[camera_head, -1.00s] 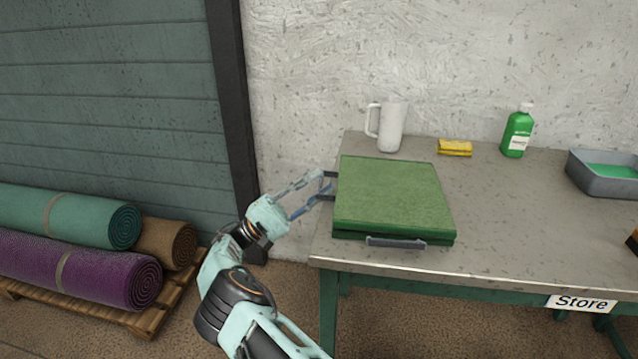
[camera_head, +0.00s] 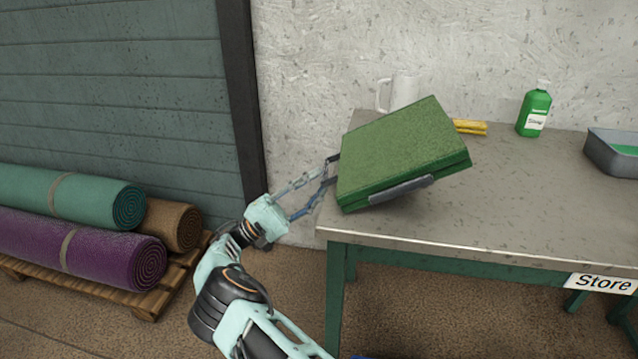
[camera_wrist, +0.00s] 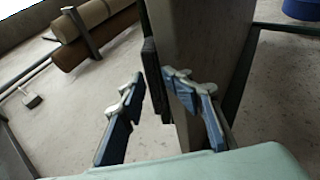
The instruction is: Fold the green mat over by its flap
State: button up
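The green mat (camera_head: 405,150) is a thick, flat, layered slab with a grey handle (camera_head: 401,190) on its front side. It is tilted over the left end of the table (camera_head: 540,210), its right side raised and its left side low. My gripper (camera_head: 331,169) is at the mat's left edge, its spread fingers on dark parts there. The mat's green top does not show in the wrist view.
A white mug (camera_head: 400,90), a yellow cloth (camera_head: 470,127), a green bottle (camera_head: 535,108) and a grey tray (camera_head: 612,155) stand along the table's back and right. Rolled rugs (camera_head: 75,262) lie on a pallet at left. The table's middle right is clear.

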jog(key=shift+s+a+f+b, duration=0.1)
jog(key=shift+s+f+b, duration=0.05)
jog(key=shift+f, duration=0.25)
jog(key=shift+s+f+b, duration=0.1)
jog(key=shift+f+b, duration=0.05)
jog(key=shift+f, duration=0.25)
jog(key=shift+r+b, duration=0.15)
jog(key=shift+b, duration=0.15)
jog(key=shift+a, duration=0.15)
